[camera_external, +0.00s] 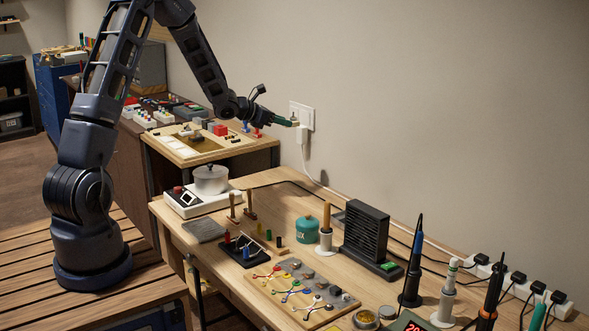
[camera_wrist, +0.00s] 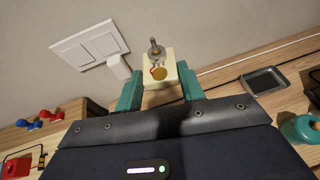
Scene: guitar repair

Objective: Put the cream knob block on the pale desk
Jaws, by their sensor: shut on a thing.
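My gripper (camera_external: 284,121) is in the air in front of the wall socket, above the far end of the pale wooden desk (camera_external: 270,189). In the wrist view its two teal fingers (camera_wrist: 160,82) are shut on the cream knob block (camera_wrist: 151,60) from both sides. The block carries a metal knob shaft and a round orange-brown part on its face. In the external view the block is too small and too close to the fingertips to make out clearly.
A white socket (camera_external: 301,116) with a plug and cable is close by the gripper. On the desk stand a hotplate with a pot (camera_external: 210,180), a teal canister (camera_external: 307,229), a black fume extractor (camera_external: 367,236) and several tools. The desk's far end has bare room.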

